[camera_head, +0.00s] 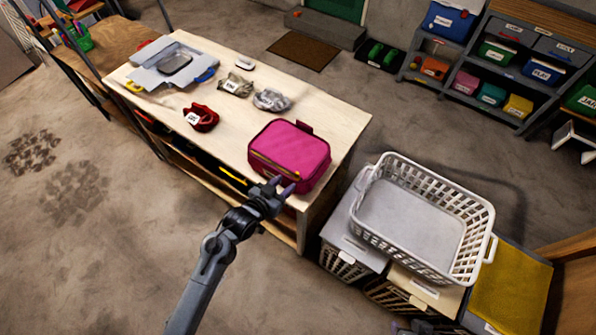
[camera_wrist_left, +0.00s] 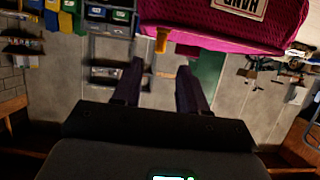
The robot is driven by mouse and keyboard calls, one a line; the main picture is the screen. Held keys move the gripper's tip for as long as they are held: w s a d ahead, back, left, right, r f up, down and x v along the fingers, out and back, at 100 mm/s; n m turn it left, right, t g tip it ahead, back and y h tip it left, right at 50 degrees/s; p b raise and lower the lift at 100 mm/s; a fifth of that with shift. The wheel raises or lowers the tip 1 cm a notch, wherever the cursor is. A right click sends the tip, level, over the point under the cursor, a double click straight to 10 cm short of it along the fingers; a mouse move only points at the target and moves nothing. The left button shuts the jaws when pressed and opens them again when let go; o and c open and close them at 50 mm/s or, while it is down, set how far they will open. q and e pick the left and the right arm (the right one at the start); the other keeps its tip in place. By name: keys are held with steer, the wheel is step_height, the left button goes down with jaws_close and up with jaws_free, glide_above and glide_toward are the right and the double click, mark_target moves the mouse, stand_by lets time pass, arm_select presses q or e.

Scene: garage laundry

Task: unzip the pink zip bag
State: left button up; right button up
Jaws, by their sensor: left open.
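The pink zip bag (camera_head: 291,150) stands at the near right corner of the wooden workbench. It looks closed, with a yellowish zip line along its near side and a small loop at its far side. My left gripper (camera_head: 281,186) is at the bag's near lower side, fingers pointing toward it. In the left wrist view the bag (camera_wrist_left: 215,24) fills the top, with a white label, and an orange zip pull (camera_wrist_left: 162,41) hangs from its edge. The two dark fingers (camera_wrist_left: 157,85) are apart with nothing between them, the pull just beyond their tips. I do not see my right gripper clearly.
The workbench (camera_head: 318,112) also carries a red cloth (camera_head: 201,117), grey cloths (camera_head: 271,100) and a grey folded garment (camera_head: 174,65). A white laundry basket (camera_head: 480,215) stands on bins to the right. Shelves with coloured bins are at the back right.

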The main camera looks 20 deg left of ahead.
mark_target(296, 174)
arm_select(q)
steer(key=x, duration=0.8)
steer(key=shift+w, duration=0.15)
steer(key=shift+c, duration=0.3)
jaws_close()
